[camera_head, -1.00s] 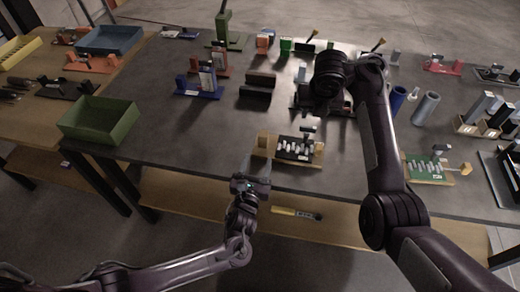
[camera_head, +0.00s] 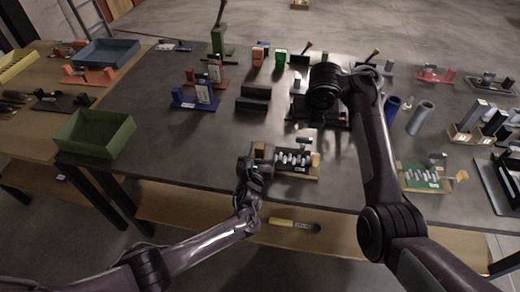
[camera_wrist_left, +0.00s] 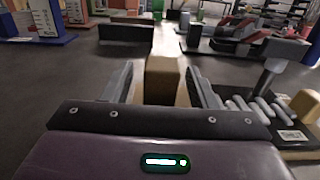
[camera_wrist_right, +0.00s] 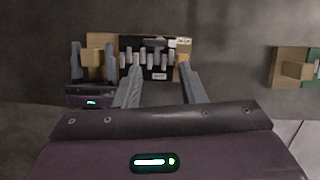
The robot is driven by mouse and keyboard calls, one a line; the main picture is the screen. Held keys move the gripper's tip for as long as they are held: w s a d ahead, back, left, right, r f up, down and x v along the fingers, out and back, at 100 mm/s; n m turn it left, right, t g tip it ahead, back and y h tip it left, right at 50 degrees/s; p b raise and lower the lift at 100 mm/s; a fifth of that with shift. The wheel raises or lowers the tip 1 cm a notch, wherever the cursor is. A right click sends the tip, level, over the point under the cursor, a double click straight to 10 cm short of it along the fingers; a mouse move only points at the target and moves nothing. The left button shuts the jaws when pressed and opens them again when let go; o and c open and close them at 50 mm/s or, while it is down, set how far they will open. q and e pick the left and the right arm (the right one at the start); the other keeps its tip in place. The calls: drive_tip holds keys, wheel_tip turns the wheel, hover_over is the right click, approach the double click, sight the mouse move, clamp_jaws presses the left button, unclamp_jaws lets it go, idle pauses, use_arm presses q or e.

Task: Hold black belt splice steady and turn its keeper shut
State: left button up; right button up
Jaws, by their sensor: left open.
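The black belt splice (camera_head: 294,161), a black board with several pale pegs on a wooden base, lies near the table's front edge. A wooden block (camera_wrist_left: 161,75) stands at its left end. A grey T-shaped lever (camera_wrist_left: 277,60) stands over the splice; I cannot tell whether this is its keeper. My left gripper (camera_head: 257,156) is open, with one finger on each side of the block. My right gripper (camera_wrist_right: 160,68) is open and empty above the splice, its fingers apart in the right wrist view. In the head view my right wrist hides these fingers.
A similar green splice (camera_head: 420,178) lies to the right on the same table. A green bin (camera_head: 95,133) stands at the left corner. Behind are a dark block (camera_head: 254,97), a blue stand (camera_head: 195,103) and grey cylinders (camera_head: 420,117). The table between bin and splice is clear.

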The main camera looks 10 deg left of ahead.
sight(303, 146)
use_arm(q)
clamp_jaws()
use_arm(e)
drive_tip(key=shift+c, duration=0.5)
drive_tip(key=w+d+r+m+g+y, duration=0.25)
drive_tip(key=w+d+m, duration=0.2)
drive_tip(key=m, duration=1.05)
drive_tip(key=a+f+m, duration=0.1)
drive_tip(key=f, duration=0.2)
drive_tip(key=a+f+m+y, duration=0.1)
drive_tip(key=f+m, duration=0.1)
drive_tip(key=f, duration=0.2)
drive_tip(key=a+f+m+g+y, duration=0.1)
drive_tip(key=a+f, duration=0.1)
drive_tip(key=f, duration=0.2)
drive_tip(key=shift+s+f+m, duration=0.2)
drive_tip(key=shift+f+m, duration=0.05)
drive_tip(key=shift+m, duration=0.05)
drive_tip(key=shift+c, duration=0.3)
